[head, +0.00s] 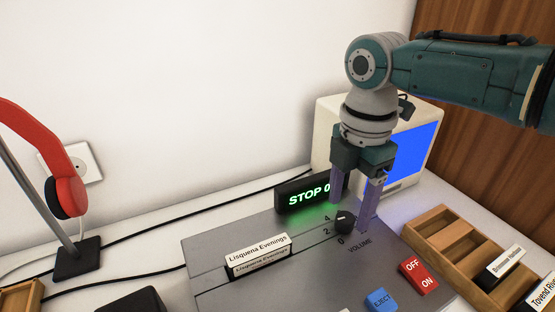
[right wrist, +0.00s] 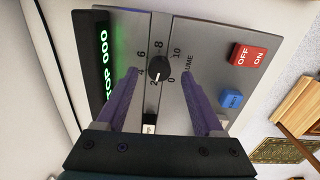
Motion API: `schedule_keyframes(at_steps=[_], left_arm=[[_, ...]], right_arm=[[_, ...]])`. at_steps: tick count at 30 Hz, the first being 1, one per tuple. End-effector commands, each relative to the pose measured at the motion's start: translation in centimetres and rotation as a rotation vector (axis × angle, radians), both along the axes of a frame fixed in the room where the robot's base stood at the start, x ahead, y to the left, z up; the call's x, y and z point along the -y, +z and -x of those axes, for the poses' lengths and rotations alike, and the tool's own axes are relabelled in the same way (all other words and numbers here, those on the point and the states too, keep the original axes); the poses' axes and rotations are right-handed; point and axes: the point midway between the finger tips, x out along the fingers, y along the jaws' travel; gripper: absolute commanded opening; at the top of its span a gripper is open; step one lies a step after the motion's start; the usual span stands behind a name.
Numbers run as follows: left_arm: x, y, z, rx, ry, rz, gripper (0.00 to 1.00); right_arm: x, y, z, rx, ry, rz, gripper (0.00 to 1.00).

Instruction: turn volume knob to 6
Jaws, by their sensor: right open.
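The black round volume knob (head: 344,223) sits on the grey player panel (head: 215,262), beside the VOLUME label. In the right wrist view the knob (right wrist: 159,70) has a ring of numbers from 0 to 10 around it. Its small white mark seems to face the 2-to-4 side, but it is too small to read exactly. My right gripper (head: 352,213) points down over the knob, with its purple fingers open on either side. In the right wrist view the gripper (right wrist: 157,73) shows gaps between both fingers and the knob. My left gripper is out of view.
A green-lit STOP display (head: 306,194) stands behind the knob. A red OFF/ON switch (head: 418,276) and blue EJECT button (head: 382,300) are in front. A Lisquena Evenings cassette (head: 258,256) stands left. A wooden rack (head: 440,222) and monitor (head: 338,120) are nearby.

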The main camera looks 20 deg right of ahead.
Motion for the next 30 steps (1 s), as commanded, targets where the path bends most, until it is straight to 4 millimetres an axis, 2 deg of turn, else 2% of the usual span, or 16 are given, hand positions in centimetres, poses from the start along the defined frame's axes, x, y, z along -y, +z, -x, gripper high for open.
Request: schedule_keyframes(at_steps=[1,4,14,30], left_arm=[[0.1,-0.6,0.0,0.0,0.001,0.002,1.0],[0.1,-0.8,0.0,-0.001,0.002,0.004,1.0],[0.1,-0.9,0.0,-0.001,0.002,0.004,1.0],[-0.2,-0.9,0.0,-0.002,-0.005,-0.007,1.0]], right_arm=[[0.0,-1.0,0.0,-0.002,-0.001,0.0,0.69],[0.0,-1.9,0.0,-0.001,-0.001,0.0,0.69],[0.0,-2.3,0.0,0.001,0.0,0.0,0.69],[0.0,-2.2,0.0,0.0,-0.001,0.0,0.11]])
